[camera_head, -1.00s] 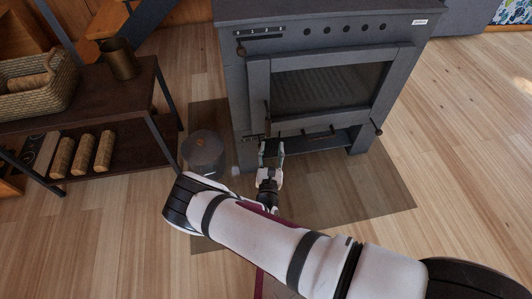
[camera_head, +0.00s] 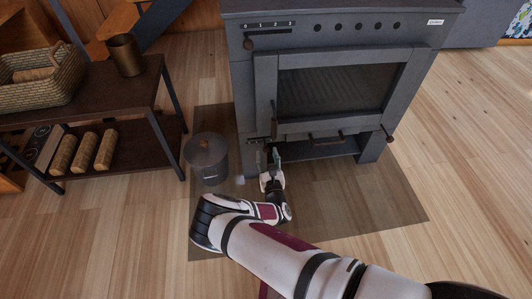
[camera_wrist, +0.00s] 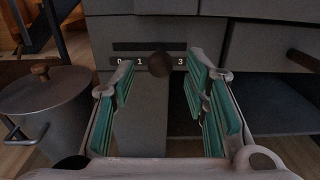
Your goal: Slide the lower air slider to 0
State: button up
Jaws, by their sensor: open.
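The lower air slider's round dark knob (camera_wrist: 160,64) is in the middle of the wrist view. It sits below a dark slot (camera_wrist: 150,47) and covers the scale between 1 and 3, where the 2 would be; 0 is at the left end. My gripper (camera_wrist: 161,80) is open, with teal-padded fingers left and right of the knob in the picture. Contact with the knob cannot be told. In the head view my gripper (camera_head: 268,158) is at the lower left front of the stove (camera_head: 246,100), and the lower slider there is too small to read.
An upper slider (camera_head: 248,43) with its own 0–3 scale is high on the stove. A lidded metal pot (camera_head: 207,160) stands left of my gripper, also seen in the wrist view (camera_wrist: 45,105). A shelf (camera_head: 120,150) stands left.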

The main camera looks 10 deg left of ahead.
aim_at(266, 150)
jog(key=shift+b+x, duration=0.55)
jog(key=shift+x, duration=1.3)
grip_shut()
